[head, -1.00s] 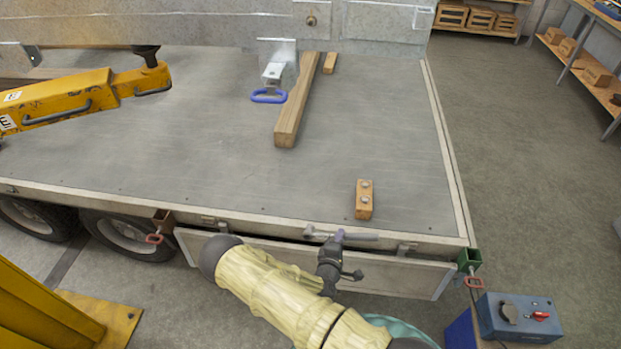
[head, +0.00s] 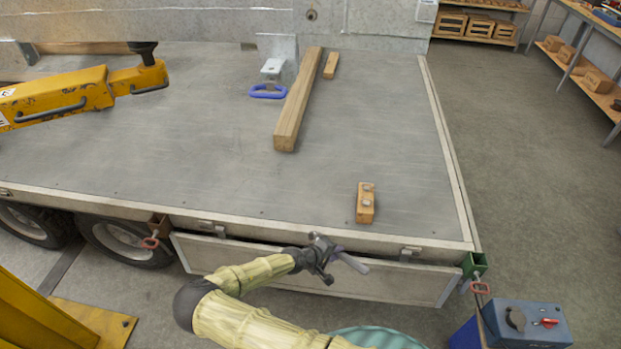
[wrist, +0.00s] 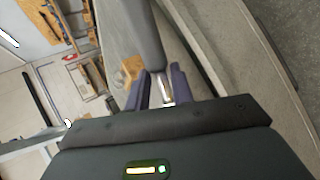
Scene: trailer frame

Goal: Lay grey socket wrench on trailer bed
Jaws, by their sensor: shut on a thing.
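My gripper (head: 322,249) is at the near edge of the trailer bed (head: 190,130), in front of the lowered side board. It is shut on the grey socket wrench (head: 350,262). In the head view the wrench's grey handle sticks out to the lower right of the fingers, tilted. In the wrist view the wrench (wrist: 143,35) runs up from between the two purple-grey fingers (wrist: 160,90), with a shiny metal part between them. The rest of the wrench is hidden by the gripper.
A small wooden block with two bolts (head: 366,203) stands on the bed near the front edge. A yellow arm (head: 60,100) reaches over the left. The bed's middle left is clear.

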